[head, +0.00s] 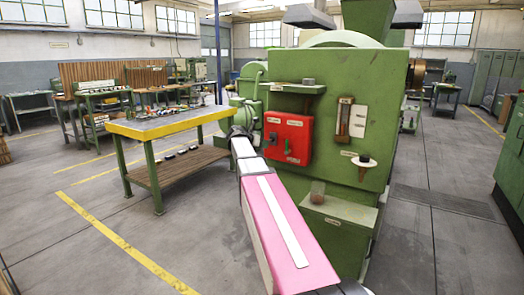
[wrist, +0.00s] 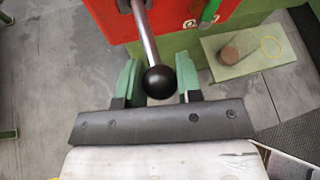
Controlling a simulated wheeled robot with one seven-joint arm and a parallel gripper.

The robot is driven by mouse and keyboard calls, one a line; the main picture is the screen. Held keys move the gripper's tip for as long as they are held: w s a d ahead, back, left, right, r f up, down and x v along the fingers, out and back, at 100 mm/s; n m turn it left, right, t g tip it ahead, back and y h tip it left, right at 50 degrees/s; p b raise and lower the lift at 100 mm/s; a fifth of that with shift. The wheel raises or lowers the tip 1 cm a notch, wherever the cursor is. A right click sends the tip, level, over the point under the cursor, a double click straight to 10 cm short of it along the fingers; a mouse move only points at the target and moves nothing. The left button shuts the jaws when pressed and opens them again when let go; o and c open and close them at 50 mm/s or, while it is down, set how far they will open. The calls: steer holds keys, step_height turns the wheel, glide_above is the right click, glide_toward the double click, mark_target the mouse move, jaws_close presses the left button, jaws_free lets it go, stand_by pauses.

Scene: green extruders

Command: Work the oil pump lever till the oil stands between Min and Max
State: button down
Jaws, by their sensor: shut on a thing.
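In the wrist view a metal lever rod (wrist: 147,38) ends in a black ball knob (wrist: 160,84), with a red housing (wrist: 108,18) behind it. My gripper (wrist: 157,78) has its green fingers either side of the knob and is shut on it. In the head view the red box (head: 287,137) is on the green machine's front, and my arm reaches to its left side; the knob is hidden there. To the right of the box is a narrow upright gauge (head: 343,118) with a pale plate (head: 357,121). The oil level and the Min and Max marks are too small to read.
Below the red box a green ledge (head: 338,208) carries a brown cylinder (head: 318,191). A dark knob on a small shelf (head: 364,161) juts out below the gauge. A yellow-edged worktable (head: 165,127) stands left. Floor in front left is clear.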

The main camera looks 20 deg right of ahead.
steer(key=r, duration=0.1)
steer(key=r+g+y, duration=0.1)
steer(key=r+y, duration=0.1)
steer(key=shift+w+d+n+g, duration=0.2)
steer(key=shift+w+n+g, duration=0.05)
steer(key=shift+n+g, duration=0.05)
steer(key=shift+d+r, duration=0.15)
steer(key=shift+r, duration=0.4)
steer(key=shift+w, duration=0.1)
steer(key=c, duration=0.8)
jaws_free()
steer(key=v, duration=1)
steer(key=shift+r, duration=0.4)
